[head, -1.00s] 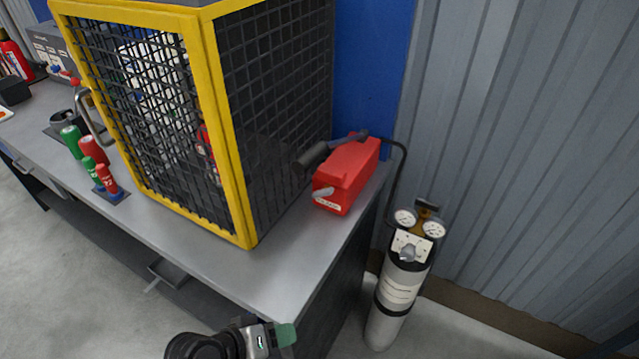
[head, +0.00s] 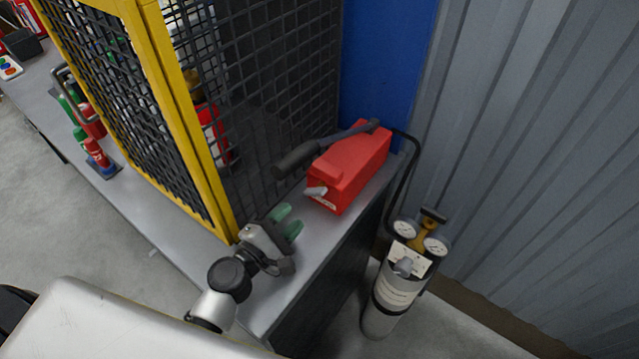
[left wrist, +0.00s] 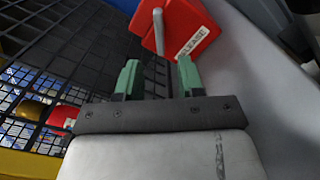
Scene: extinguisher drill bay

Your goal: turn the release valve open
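The release valve is a small grey lever (head: 316,191) on the front face of a red box (head: 349,167) at the right end of the bench. In the left wrist view the lever (left wrist: 159,33) stands out from the red box (left wrist: 176,27), above a label. My left gripper (head: 289,222) is over the bench, in front of and a little left of the lever, apart from it. Its green fingertips are spread and point toward the box. In the left wrist view the gap between the fingers (left wrist: 158,80) is empty. My right gripper is not in view.
A yellow-framed mesh cage (head: 190,120) stands close left of my gripper, with a red extinguisher (head: 212,133) inside. A black-handled pump lever (head: 296,158) lies across the box top. A gas cylinder with gauges (head: 392,290) stands right of the bench (head: 270,300).

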